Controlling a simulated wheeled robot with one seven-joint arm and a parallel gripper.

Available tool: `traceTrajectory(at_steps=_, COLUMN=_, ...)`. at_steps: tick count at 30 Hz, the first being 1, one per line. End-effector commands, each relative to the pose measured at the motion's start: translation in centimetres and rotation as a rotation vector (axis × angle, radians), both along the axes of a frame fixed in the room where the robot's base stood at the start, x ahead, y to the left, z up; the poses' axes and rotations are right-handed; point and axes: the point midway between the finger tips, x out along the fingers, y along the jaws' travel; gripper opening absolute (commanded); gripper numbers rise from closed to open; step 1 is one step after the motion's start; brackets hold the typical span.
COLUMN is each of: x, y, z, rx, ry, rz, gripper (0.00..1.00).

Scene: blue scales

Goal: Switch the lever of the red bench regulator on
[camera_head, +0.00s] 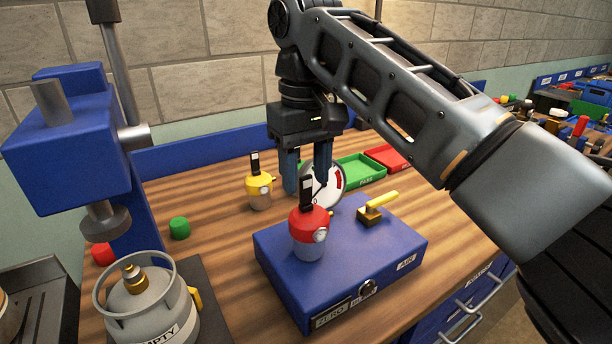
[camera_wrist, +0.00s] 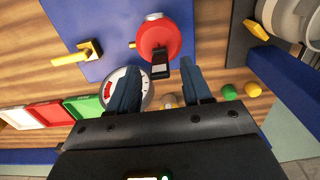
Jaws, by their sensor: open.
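The red bench regulator (camera_head: 309,222) has a red cap on a grey body and stands on the blue box. Its black lever (camera_head: 306,195) sticks up from the cap. In the wrist view the regulator (camera_wrist: 158,36) is just ahead of the fingers, with the lever (camera_wrist: 160,64) pointing back toward me. My gripper (camera_head: 307,184) is open, pointing down behind and above the red cap. In the wrist view its fingertips (camera_wrist: 159,68) lie on either side of the lever, apart from it. Nothing is held. Whether the fingertips are at the lever's depth is hard to tell.
The blue box (camera_head: 284,250) also carries a yellow-handled valve (camera_head: 376,207). A dial gauge (camera_head: 336,190) stands behind it. A yellow-capped regulator (camera_head: 259,190) is left of my fingers. Green (camera_head: 362,170) and red trays lie behind. A gas canister (camera_head: 142,300) stands front left.

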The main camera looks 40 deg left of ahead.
Motion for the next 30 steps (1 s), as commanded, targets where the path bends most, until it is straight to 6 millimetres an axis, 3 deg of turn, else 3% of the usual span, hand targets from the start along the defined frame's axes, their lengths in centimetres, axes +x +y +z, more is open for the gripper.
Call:
traceTrajectory(at_steps=6, x=0.0, y=0.0, z=-1.5, rx=0.000, ry=0.000, rz=0.000, gripper=0.49)
traceTrajectory(at_steps=14, x=0.0, y=0.0, z=-1.6, rx=0.001, ry=0.000, rz=0.000, gripper=0.49)
traceTrajectory(at_steps=30, x=0.0, y=0.0, z=-1.6, rx=0.001, ry=0.000, rz=0.000, gripper=0.00)
